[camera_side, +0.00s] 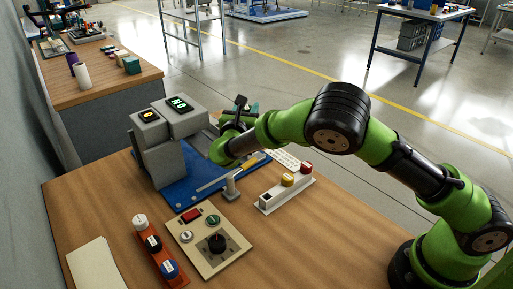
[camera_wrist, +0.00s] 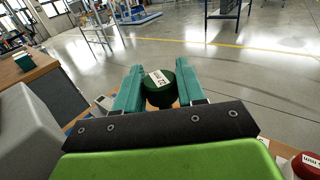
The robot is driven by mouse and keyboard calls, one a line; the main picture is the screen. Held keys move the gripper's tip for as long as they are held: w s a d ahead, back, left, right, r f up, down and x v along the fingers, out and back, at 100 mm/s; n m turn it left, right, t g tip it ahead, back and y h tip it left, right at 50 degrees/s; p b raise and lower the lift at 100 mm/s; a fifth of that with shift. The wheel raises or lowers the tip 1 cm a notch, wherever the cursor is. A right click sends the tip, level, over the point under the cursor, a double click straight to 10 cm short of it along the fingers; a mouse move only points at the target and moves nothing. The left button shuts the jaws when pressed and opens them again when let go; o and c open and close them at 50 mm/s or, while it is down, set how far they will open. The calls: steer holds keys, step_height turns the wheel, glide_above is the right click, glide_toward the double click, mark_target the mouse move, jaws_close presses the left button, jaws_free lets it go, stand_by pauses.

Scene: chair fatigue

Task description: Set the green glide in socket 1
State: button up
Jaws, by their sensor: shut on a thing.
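The green glide (camera_wrist: 160,90) is a dark green cylinder with a white label on top. In the wrist view it sits between the teal fingers of my gripper (camera_wrist: 159,70), which is shut on it. In the side view my gripper (camera_side: 238,115) is behind the blue base plate (camera_side: 190,190), to the right of the grey machine (camera_side: 160,150). The glide cannot be made out there, and much of the gripper is behind my wrist. I cannot tell which feature is socket 1.
A white rack (camera_side: 287,194) holds a red and a yellow piece. The grey machine stands close to my gripper. The table's front left is partly clear.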

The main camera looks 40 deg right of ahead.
stand_by(0.3)
steer(key=shift+f, duration=2.95)
steer(key=shift+f, duration=1.2)
stand_by(1.0)
steer(key=o, duration=1.1)
steer(key=shift+s+f, duration=0.1)
steer(key=shift+f, duration=0.05)
steer(key=shift+r, duration=0.55)
step_height(320, 180, up, 3)
steer(key=shift+s, duration=0.1)
steer(key=s, duration=0.5)
steer(key=s+r, duration=0.1)
steer(key=s, duration=0.4)
steer(key=s+d, duration=0.1)
steer(key=s, duration=0.4)
steer(key=shift+s+r, duration=0.2)
steer(key=shift+s, duration=0.15)
